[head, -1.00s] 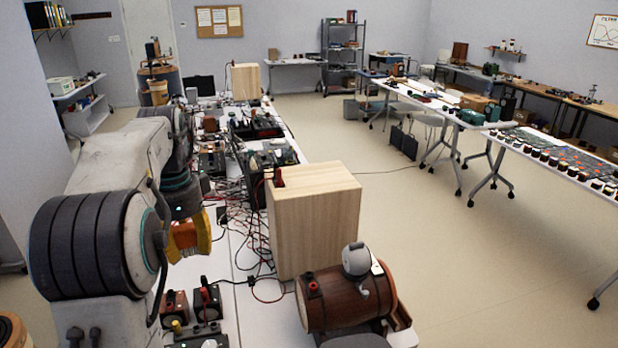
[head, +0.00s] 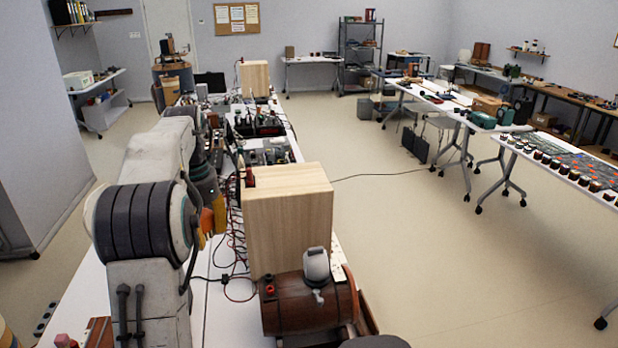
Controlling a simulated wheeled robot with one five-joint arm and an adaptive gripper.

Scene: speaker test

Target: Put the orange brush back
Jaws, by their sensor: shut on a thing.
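My gripper (head: 208,203) is at the left of the picture, at the end of my grey arm, over the long cluttered table (head: 228,318). Its fingers are largely hidden behind my arm. It is shut on an orange and yellow piece, which I take to be the orange brush (head: 219,212). Only part of that piece shows, just left of the large wooden box. I cannot tell whether it touches anything on the table.
The large pale wooden box (head: 288,220) stands right of my gripper. A brown wooden barrel (head: 300,308) with a grey-white device (head: 316,265) on top is in front of it. Red and black cables (head: 232,260) lie on the table. Open floor (head: 430,250) is to the right.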

